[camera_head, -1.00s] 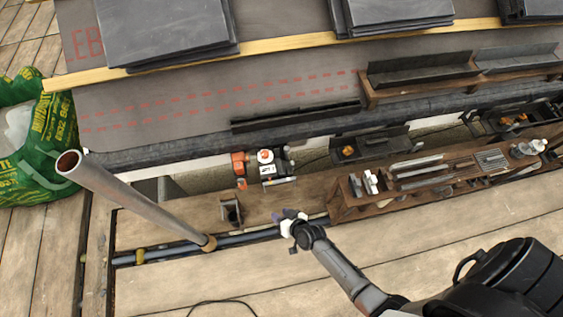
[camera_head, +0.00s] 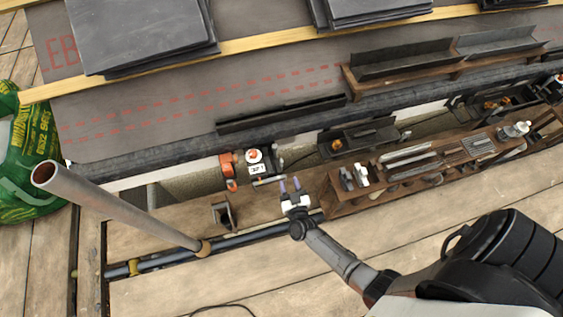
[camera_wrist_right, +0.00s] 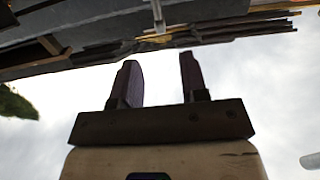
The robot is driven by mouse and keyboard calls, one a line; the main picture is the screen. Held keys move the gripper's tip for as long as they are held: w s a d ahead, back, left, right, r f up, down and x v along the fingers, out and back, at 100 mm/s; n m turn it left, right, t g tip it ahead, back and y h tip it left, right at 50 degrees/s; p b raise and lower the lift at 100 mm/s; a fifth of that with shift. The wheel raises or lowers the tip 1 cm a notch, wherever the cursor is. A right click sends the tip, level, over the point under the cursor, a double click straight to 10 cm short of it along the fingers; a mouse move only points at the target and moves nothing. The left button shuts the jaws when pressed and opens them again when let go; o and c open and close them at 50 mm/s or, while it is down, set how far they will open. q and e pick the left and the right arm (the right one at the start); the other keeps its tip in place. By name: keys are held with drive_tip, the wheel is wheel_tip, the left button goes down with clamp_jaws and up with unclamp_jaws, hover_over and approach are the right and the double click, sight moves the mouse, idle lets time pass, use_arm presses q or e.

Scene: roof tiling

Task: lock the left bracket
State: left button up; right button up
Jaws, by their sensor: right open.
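My right gripper (camera_head: 290,188) is open and empty, its two fingers pointing up the picture, over the wooden deck just left of the tool rack. The right wrist view also shows its two parted fingers (camera_wrist_right: 157,85) with nothing between them. A small grey metal bracket (camera_head: 222,214) stands on the deck left of my gripper, apart from it. A black bracket-like holder with an orange knob (camera_head: 357,139) sits behind the rack, and a similar one (camera_head: 497,105) is farther right. I cannot tell which is the left bracket or whether any is locked. My left gripper is not in view.
An orange and white device (camera_head: 252,164) sits just beyond my gripper. A wooden tool rack (camera_head: 345,207) stands to the right. A metal pipe (camera_head: 120,208) slants upward at the left, near a green bag (camera_head: 30,150). Dark slates (camera_head: 140,35) lie on the roof. The front deck is mostly clear.

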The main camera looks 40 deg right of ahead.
sight(283, 164)
drive_tip(key=b+x, duration=0.3)
drive_tip(key=x, duration=0.5)
drive_tip(key=shift+w+d+f, duration=0.1)
drive_tip(key=shift+w, duration=0.05)
drive_tip(key=shift+w+d, duration=0.2)
drive_tip(key=shift+w, duration=0.4)
drive_tip(key=c, duration=0.6)
clamp_jaws()
